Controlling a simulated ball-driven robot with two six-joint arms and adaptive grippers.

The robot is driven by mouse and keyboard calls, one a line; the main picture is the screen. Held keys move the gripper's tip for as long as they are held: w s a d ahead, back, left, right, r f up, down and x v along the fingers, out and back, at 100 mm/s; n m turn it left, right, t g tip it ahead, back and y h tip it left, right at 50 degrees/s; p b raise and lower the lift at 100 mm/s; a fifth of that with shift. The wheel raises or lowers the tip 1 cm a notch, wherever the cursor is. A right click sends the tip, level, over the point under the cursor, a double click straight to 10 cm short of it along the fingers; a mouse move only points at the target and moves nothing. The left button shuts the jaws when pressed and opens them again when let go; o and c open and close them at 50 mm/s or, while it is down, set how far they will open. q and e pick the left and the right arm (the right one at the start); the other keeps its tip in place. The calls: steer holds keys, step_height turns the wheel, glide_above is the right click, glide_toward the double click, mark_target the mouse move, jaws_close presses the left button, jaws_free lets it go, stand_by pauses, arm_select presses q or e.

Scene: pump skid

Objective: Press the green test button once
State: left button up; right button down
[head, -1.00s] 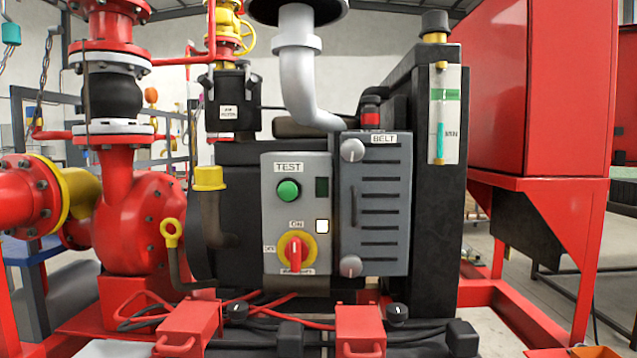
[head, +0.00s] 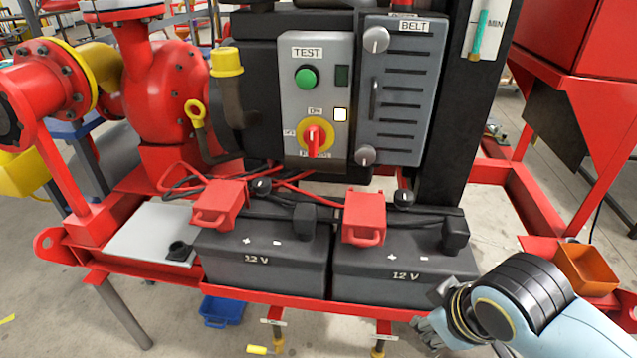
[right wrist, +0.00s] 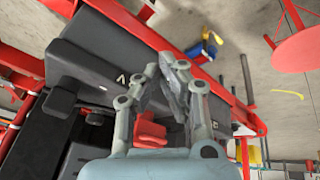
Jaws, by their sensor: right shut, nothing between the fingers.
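The green test button (head: 307,77) sits on the grey control panel (head: 300,120) under the TEST label. My right gripper (head: 424,322) is low at the right in the head view, in front of the batteries and well apart from the button. In the right wrist view its fingers (right wrist: 172,75) are shut with nothing between them. The button does not show in the right wrist view. My left gripper is not in view.
Two black 12 V batteries (head: 262,267) with red terminal covers (head: 219,203) stand below the panel on the red skid frame. The grey BELT guard (head: 398,95) is right of the panel. An orange tray (head: 586,268) is at the right; a blue bin (head: 221,311) is on the floor.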

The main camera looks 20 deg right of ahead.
steer(key=w+r+n+t+h+p, duration=0.2)
steer(key=w+r+n+t, duration=0.75)
steer(key=w+r, duration=0.9)
steer(key=w+a+r+n+t+y, duration=0.2)
steer(key=w+a+n+t+y, duration=0.1)
steer(key=w+a+n, duration=0.2)
steer(key=w+a+r+n+t+y, duration=0.3)
steer(key=w+a+n+y, duration=0.1)
steer(key=n, duration=0.6)
steer(key=shift+w+a+r, duration=0.35)
steer(key=shift+w+a, duration=0.3)
steer(key=shift+w, duration=0.25)
